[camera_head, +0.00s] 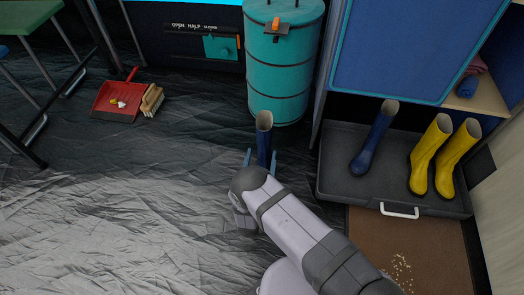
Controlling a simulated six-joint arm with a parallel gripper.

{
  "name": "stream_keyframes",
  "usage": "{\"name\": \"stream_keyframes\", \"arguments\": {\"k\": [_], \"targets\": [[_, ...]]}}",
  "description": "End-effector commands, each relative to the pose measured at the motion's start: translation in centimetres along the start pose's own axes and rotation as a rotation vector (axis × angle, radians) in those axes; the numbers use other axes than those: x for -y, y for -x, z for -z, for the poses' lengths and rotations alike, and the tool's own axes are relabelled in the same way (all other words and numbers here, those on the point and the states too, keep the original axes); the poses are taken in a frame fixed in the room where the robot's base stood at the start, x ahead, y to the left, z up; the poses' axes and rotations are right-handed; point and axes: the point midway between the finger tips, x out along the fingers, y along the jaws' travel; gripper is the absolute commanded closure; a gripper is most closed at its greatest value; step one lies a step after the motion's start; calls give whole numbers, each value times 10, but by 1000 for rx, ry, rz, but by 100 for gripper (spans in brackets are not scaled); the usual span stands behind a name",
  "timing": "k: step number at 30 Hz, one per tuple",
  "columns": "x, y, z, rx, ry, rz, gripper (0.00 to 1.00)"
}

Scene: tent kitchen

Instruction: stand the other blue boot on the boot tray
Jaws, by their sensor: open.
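One blue boot (264,138) stands upright on the dark floor sheet, in front of the teal barrel. My gripper (263,158) is at this boot, with a blue finger showing on each side of its shaft; the jaws are open. The boot's foot is hidden behind my arm. Whether the fingers touch the boot I cannot tell. The other blue boot (374,140) stands on the black boot tray (342,162), at the left of a pair of yellow boots (429,152). The tray has a white handle at its front edge.
A teal barrel (284,75) stands behind the gripper. A blue cabinet (395,45) overhangs the tray's back. A brown mat (400,235) with crumbs lies before the tray. A red dustpan (116,100) and brush (151,100) lie at left.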

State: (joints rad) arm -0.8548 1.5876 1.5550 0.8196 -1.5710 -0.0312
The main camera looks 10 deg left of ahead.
Motion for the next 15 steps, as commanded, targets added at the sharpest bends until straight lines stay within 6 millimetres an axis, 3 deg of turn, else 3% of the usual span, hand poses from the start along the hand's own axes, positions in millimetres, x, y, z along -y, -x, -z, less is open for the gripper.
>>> {"name": "stream_keyframes", "arguments": {"k": [9,15], "targets": [[0,37,7,0,2,2,39],[0,50,5,0,-1,1,39]]}}
